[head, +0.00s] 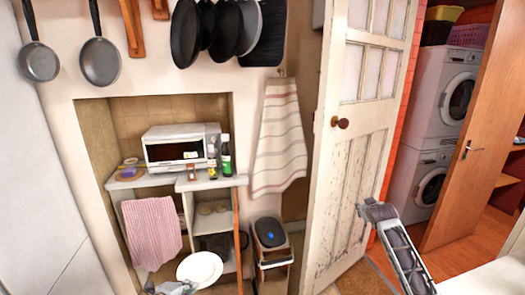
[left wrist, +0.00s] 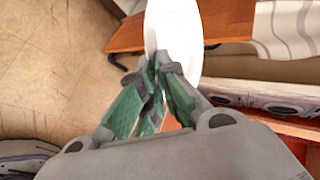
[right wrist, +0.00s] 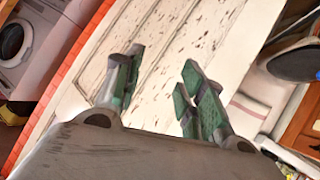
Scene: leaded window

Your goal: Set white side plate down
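The white side plate (head: 200,268) is at the bottom of the head view, in front of the low wooden shelf unit. My left gripper (head: 178,287) is at its near edge, mostly cut off by the frame. In the left wrist view the left fingers (left wrist: 162,65) are closed together on the rim of the plate (left wrist: 177,25), which appears steeply tilted in that view. It is held in the air as far as I can tell. My right gripper (right wrist: 160,65) is open and empty in the right wrist view, with the peeling white door beyond it.
A white microwave (head: 181,146) and bottles (head: 226,156) stand on the shelf unit's top (head: 215,181). A pink cloth (head: 152,231) hangs at its left front. A pedal bin (head: 271,240) stands right of it. The open white door (head: 348,190) is near my right arm.

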